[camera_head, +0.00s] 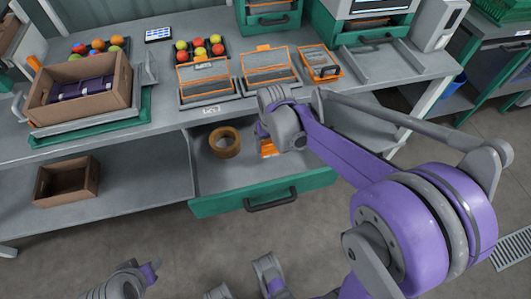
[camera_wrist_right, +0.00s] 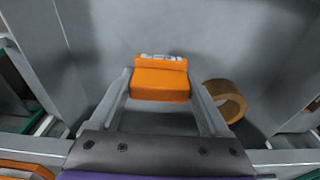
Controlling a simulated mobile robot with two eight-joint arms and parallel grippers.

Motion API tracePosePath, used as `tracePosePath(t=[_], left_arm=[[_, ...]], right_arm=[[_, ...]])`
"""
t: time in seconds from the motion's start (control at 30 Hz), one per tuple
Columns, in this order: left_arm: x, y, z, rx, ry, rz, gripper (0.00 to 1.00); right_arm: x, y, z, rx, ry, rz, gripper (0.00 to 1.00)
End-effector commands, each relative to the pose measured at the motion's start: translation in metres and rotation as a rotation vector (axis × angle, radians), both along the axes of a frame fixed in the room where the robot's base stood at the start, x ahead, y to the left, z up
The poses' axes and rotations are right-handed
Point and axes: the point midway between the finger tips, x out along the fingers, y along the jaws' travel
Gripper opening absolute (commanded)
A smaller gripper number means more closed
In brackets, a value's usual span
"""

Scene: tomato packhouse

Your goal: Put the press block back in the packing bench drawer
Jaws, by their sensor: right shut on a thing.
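The press block (camera_wrist_right: 160,82) is a small orange block with a grey patterned end. My right gripper (camera_wrist_right: 161,92) is shut on it, one finger on each side, in the right wrist view. In the head view the block (camera_head: 268,148) shows just below the right wrist, over the inside of the open drawer. The packing bench drawer (camera_head: 262,196) is pulled out, with a green front and dark handle. I cannot tell whether the block touches the drawer floor. My right wrist hides part of the drawer.
Above, the bench holds a cardboard box (camera_head: 80,111), orange-rimmed trays and tomatoes. An open carton (camera_head: 67,183) sits on the lower shelf.

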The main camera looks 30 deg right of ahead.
Motion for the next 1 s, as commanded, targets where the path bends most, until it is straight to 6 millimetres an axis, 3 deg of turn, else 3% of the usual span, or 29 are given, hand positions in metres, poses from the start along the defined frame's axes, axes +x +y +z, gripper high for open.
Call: tracePosePath(t=[0.43, 0.83, 0.87, 0.93, 1.0], left_arm=[[0.0, 0.0, -0.014, 0.0, 0.005, 0.0, 0.5], [0.0, 0.0, -0.017, 0.0, 0.006, 0.0, 0.5], [0.0, 0.0, -0.017, 0.0, 0.006, 0.0, 0.5], [0.0, 0.0, -0.016, 0.0, 0.005, 0.0, 0.5], [0.0, 0.0, -0.016, 0.0, 0.005, 0.0, 0.5]], right_arm=[[0.0, 0.0, -0.051, 0.0, 0.001, 0.001, 0.4], [0.0, 0.0, -0.057, 0.0, 0.001, 0.001, 0.4], [0.0, 0.0, -0.057, 0.0, 0.001, 0.001, 0.83], [0.0, 0.0, -0.056, 0.0, 0.0, 0.001, 0.96], [0.0, 0.0, -0.056, 0.0, 0.0, 0.001, 1.0]])
